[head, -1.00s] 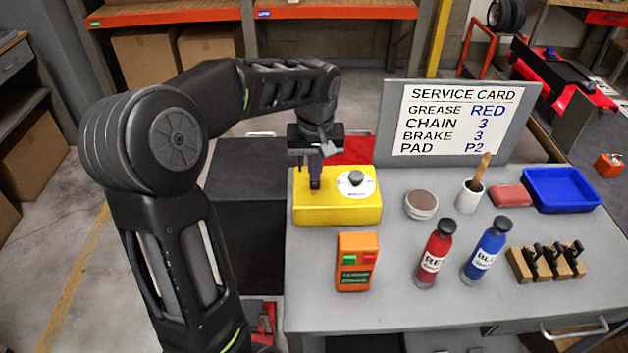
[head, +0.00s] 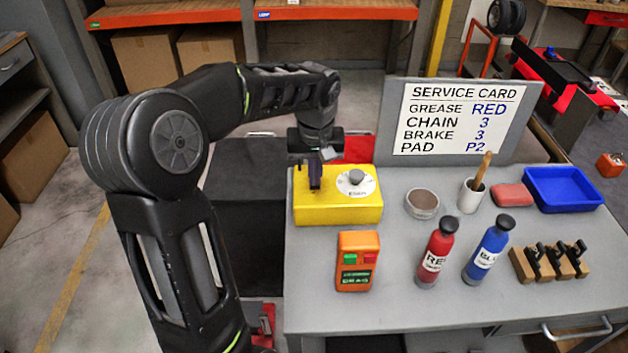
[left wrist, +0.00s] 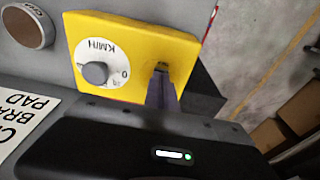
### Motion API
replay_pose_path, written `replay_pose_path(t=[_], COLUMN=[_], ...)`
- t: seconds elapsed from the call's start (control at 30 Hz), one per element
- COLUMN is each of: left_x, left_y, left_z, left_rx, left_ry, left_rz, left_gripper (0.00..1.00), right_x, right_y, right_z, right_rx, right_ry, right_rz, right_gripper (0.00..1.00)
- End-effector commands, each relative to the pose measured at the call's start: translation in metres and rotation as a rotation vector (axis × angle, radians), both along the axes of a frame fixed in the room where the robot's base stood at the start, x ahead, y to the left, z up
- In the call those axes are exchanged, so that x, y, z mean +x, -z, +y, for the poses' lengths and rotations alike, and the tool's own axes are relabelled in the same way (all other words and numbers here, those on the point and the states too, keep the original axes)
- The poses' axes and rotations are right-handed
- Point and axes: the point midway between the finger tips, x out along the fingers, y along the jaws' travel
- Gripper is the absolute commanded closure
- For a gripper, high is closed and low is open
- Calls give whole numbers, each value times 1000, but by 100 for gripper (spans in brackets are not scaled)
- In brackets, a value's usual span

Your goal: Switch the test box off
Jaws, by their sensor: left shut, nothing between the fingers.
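The yellow box (head: 335,212) stands at the table's back left corner. It has a white dial with a grey knob (head: 356,178), and the dial reads KM/H in the left wrist view (left wrist: 97,72). My left gripper (head: 315,185) is shut and empty, pointing down at the left part of the box's top. In the left wrist view its fingertips (left wrist: 161,75) are at a small dark spot on the box top, beside the dial. The fingers mostly hide this spot, and I cannot tell whether they touch it. My right gripper is not in view.
Red (head: 434,252) and blue (head: 488,250) bottles, a round tin (head: 421,204) and a cup (head: 470,196) stand to the right. The service card (head: 458,120) rises behind.

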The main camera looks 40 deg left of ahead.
Motion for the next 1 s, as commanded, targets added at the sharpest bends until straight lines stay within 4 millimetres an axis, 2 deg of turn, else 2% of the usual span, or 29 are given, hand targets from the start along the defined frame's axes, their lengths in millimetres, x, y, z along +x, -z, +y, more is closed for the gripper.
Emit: replay_pose_path(t=[0.27, 1.0], left_x=[0, 0], left_y=[-1, -63], left_z=[0, 0], left_rx=[1, 0], left_ry=[0, -1], left_rz=[-1, -1], left_gripper=[100, 100], right_x=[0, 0], right_y=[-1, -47], right_z=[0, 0], right_rx=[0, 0], right_ry=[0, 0], right_rz=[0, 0], right_gripper=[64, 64])
